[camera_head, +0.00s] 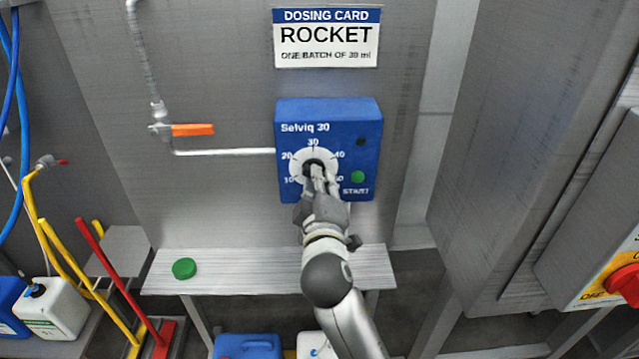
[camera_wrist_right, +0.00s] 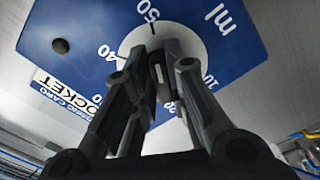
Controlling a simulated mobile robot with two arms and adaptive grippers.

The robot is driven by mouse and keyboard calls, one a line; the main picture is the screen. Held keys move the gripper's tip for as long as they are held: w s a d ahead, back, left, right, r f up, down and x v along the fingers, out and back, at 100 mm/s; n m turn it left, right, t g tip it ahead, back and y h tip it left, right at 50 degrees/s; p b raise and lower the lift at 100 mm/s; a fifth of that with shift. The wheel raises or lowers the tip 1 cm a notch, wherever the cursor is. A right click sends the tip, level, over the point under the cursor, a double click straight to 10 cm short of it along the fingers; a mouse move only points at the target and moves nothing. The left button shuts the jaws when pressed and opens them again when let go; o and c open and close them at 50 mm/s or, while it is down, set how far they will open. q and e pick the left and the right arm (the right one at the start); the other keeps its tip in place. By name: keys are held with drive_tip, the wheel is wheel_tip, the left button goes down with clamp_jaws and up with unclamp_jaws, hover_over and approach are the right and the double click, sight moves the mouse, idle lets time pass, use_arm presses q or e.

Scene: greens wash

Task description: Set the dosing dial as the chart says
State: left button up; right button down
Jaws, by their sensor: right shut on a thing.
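The blue dosing box (camera_head: 328,112) hangs on the grey wall, with a white dial (camera_head: 298,163) numbered in tens around it. My right gripper (camera_head: 316,172) is at the dial, shut on its dark knob. In the wrist view the gripper (camera_wrist_right: 158,62) has a finger on each side of the knob, in front of the white dial face (camera_wrist_right: 195,45). The fingers cover much of the dial, and I cannot tell where its pointer stands. The dosing card (camera_head: 326,38) above reads ROCKET, one batch, with a small blurred amount that looks like 30 ml. My left gripper is out of view.
A green START button (camera_head: 357,177) and a dark round spot (camera_head: 361,142) are on the box's right side. A shelf (camera_head: 240,265) below bears a green disc (camera_head: 185,268). An orange-handled valve (camera_head: 190,130) is left of the box. A red switch (camera_head: 625,284) stands far right.

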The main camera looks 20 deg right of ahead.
drive_tip(key=shift+f, duration=0.15)
drive_tip(key=c, duration=1.4)
unclamp_jaws()
drive_tip(key=shift+c, duration=0.2)
drive_tip(key=v, duration=1.2)
